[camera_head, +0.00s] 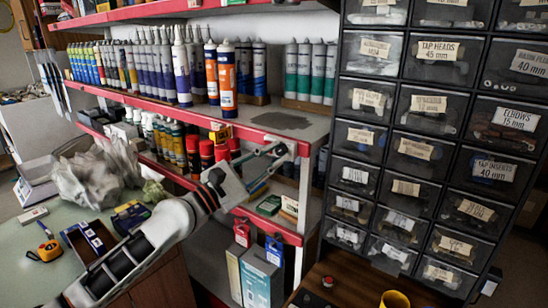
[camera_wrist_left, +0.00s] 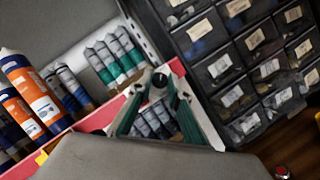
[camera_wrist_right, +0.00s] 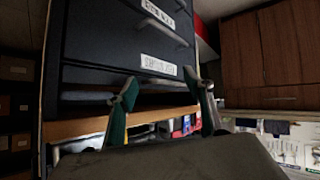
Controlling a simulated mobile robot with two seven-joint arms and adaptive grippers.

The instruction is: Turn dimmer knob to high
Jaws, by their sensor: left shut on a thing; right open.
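My left gripper (camera_head: 283,152) is at the front of the red-edged shelf, left of the drawer cabinet. In the left wrist view its green-padded fingers (camera_wrist_left: 160,82) come together at the tips around a small dark round thing (camera_wrist_left: 159,80), which looks like a knob. I cannot tell for sure that it is the dimmer knob, nor see any high mark. A small round red-topped piece (camera_head: 328,281) sits on the wooden surface at the bottom. My right gripper (camera_wrist_right: 163,90) is open and empty, in front of a dark drawer unit; it is outside the head view.
Cartridges and tubes fill the red-edged shelves (camera_head: 240,130) around my left gripper. The labelled drawer cabinet (camera_head: 392,150) stands close on the right. A yellow cup (camera_head: 395,299) is at the bottom. A tape measure (camera_head: 46,248) lies on the green counter (camera_head: 25,270) at left.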

